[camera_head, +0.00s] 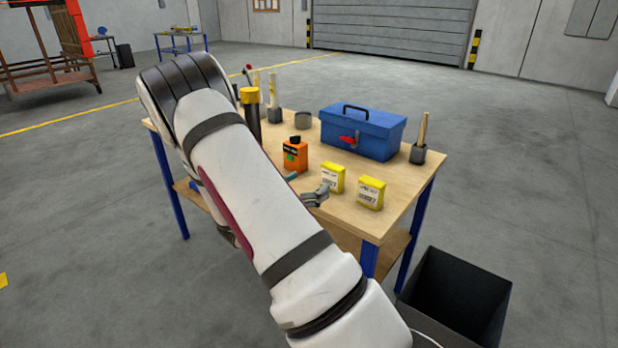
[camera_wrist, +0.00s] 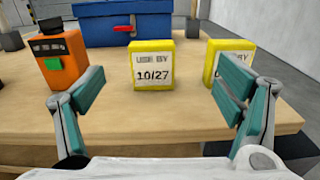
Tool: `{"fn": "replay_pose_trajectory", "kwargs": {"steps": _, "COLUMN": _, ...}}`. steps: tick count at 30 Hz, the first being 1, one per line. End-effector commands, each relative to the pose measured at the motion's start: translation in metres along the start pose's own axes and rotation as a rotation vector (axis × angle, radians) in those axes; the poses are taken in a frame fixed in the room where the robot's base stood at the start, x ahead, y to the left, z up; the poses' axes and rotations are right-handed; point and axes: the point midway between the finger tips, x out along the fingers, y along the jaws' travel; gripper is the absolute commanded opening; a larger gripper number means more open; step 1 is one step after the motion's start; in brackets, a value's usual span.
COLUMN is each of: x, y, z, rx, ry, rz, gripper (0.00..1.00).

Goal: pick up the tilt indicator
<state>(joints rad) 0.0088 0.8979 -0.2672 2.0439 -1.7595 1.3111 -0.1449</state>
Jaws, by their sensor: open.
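No object in view is clearly marked as the tilt indicator, and I cannot tell which one it is. On the wooden workbench (camera_head: 420,178) stand an orange bottle (camera_head: 293,157) with a black cap and green square, and two yellow packs, left (camera_head: 331,180) and right (camera_head: 370,193). In the wrist view the left yellow pack (camera_wrist: 152,68), reading "USE BY 10/27", stands upright beyond the gap between my fingers. The orange bottle (camera_wrist: 66,66) is at left and the right yellow pack (camera_wrist: 227,72) at right, partly hidden by a finger. My gripper (camera_wrist: 160,98) is open and empty.
A blue toolbox (camera_head: 362,132) with a red latch stands behind the packs. A black bin (camera_head: 456,300) is on the floor.

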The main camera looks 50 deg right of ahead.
Motion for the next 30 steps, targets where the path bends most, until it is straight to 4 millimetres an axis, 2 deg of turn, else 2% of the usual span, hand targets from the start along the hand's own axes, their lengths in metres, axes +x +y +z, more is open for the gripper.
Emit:
{"fn": "replay_pose_trajectory", "kwargs": {"steps": 5, "x": 0.011, "y": 0.004, "z": -0.007, "rx": -0.027, "ry": -0.013, "rz": 0.022, "gripper": 0.86}}
{"fn": "replay_pose_trajectory", "kwargs": {"steps": 15, "x": 0.071, "y": 0.005, "z": -0.006, "rx": -0.024, "ry": -0.012, "rz": 0.019, "gripper": 0.86}}
{"fn": "replay_pose_trajectory", "kwargs": {"steps": 23, "x": 0.090, "y": 0.006, "z": -0.006, "rx": -0.024, "ry": -0.011, "rz": 0.021, "gripper": 0.86}}
{"fn": "replay_pose_trajectory", "kwargs": {"steps": 30, "x": 0.123, "y": 0.005, "z": -0.007, "rx": -0.024, "ry": -0.011, "rz": 0.019, "gripper": 0.86}}
